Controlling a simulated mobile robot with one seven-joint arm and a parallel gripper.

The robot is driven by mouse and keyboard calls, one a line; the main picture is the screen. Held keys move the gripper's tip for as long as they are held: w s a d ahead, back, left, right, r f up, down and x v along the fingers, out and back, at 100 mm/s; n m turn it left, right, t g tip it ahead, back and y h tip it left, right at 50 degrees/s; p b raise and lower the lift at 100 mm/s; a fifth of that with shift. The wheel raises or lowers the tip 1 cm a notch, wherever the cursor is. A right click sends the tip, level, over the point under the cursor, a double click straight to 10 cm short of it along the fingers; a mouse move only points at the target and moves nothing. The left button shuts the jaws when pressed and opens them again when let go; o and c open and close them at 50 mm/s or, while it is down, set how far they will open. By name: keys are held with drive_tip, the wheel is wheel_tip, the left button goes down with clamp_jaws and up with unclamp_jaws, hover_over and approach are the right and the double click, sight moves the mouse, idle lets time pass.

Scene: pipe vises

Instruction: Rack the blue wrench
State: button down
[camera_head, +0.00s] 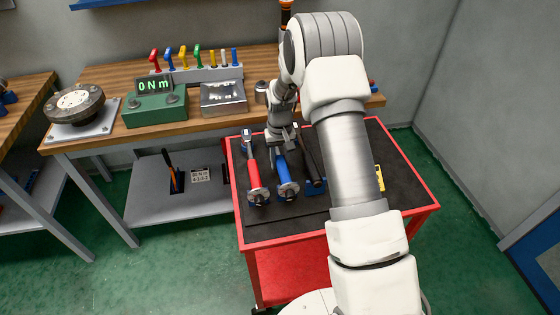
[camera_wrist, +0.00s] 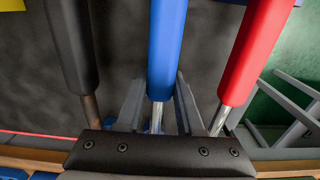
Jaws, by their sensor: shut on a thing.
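The blue wrench (camera_head: 284,170) lies on the dark top of a red cart (camera_head: 330,238), between a red-handled wrench (camera_head: 254,175) and a black-handled one (camera_head: 312,165). My gripper (camera_head: 279,147) is over the upper part of the blue wrench in the head view. In the wrist view, its two grey fingers (camera_wrist: 159,108) stand on either side of the metal shaft just below the blue handle (camera_wrist: 165,45), shut on it. The wrench still appears to lie among its neighbours. The exact contact is partly hidden by the gripper body.
The red (camera_wrist: 253,50) and black (camera_wrist: 70,45) handles lie close on both sides of my fingers. Behind the cart, a wooden bench (camera_head: 215,121) holds a green tester (camera_head: 155,107) and a rack of small coloured tools (camera_head: 200,74). A grey shelf (camera_head: 150,208) sits below.

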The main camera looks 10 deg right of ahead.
drive_tip(key=shift+c, duration=2.3)
unclamp_jaws()
drive_tip(key=shift+f, duration=0.1)
wheel_tip(320, 180, up, 18)
drive_tip(key=shift+f, duration=0.25)
